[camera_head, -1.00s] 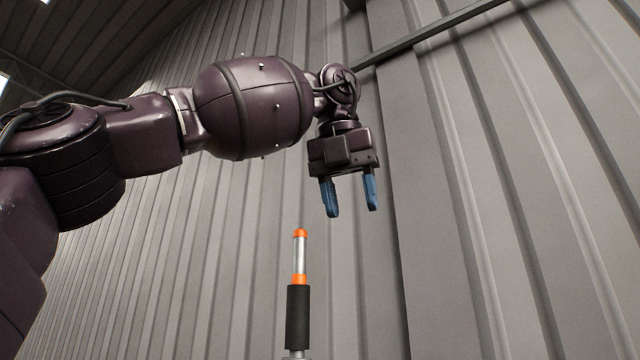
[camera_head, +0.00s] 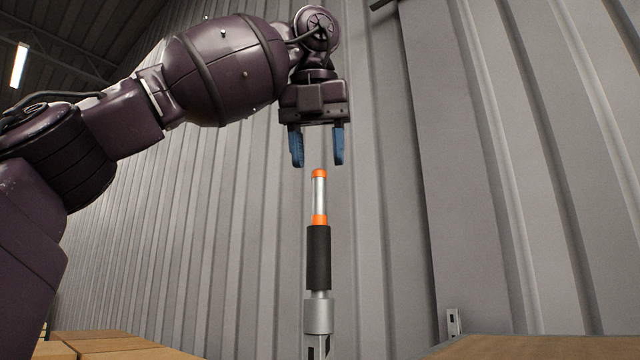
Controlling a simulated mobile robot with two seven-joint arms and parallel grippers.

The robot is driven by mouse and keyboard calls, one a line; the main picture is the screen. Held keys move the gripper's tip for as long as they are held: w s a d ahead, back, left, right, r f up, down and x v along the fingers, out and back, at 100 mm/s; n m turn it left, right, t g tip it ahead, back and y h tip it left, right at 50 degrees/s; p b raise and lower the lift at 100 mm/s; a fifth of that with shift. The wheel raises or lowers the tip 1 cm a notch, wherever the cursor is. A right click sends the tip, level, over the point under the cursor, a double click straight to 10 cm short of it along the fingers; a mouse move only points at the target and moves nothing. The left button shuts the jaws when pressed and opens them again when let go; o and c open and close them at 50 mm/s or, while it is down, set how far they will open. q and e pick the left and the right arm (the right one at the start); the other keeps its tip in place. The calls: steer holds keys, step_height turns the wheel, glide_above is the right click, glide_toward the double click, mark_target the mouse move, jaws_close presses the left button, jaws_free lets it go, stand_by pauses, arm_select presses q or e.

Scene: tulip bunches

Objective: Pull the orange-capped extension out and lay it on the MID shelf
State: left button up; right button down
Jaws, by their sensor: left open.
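The orange-capped extension (camera_head: 319,195) stands upright in the middle of the head view. It has an orange top, a silver shaft and an orange ring, above a black sleeve (camera_head: 318,258) and a grey metal socket (camera_head: 318,314). My left gripper (camera_head: 318,162) points down with two blue fingers, open and empty. Its fingertips are just above the orange cap in the picture, one to each side, and apart from it. My right gripper is not in view. I cannot make out which surface is the MID shelf.
Brown box-like tops (camera_head: 110,346) show at the bottom left. A brown flat surface (camera_head: 540,347) is at the bottom right, with a small metal bracket (camera_head: 454,322) by it. A grey corrugated wall (camera_head: 420,180) stands behind. The space around the extension looks clear.

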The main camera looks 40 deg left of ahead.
mark_target(319, 171)
arm_select(q)
steer(key=shift+x, duration=2.5)
steer(key=shift+c, duration=0.4)
jaws_close()
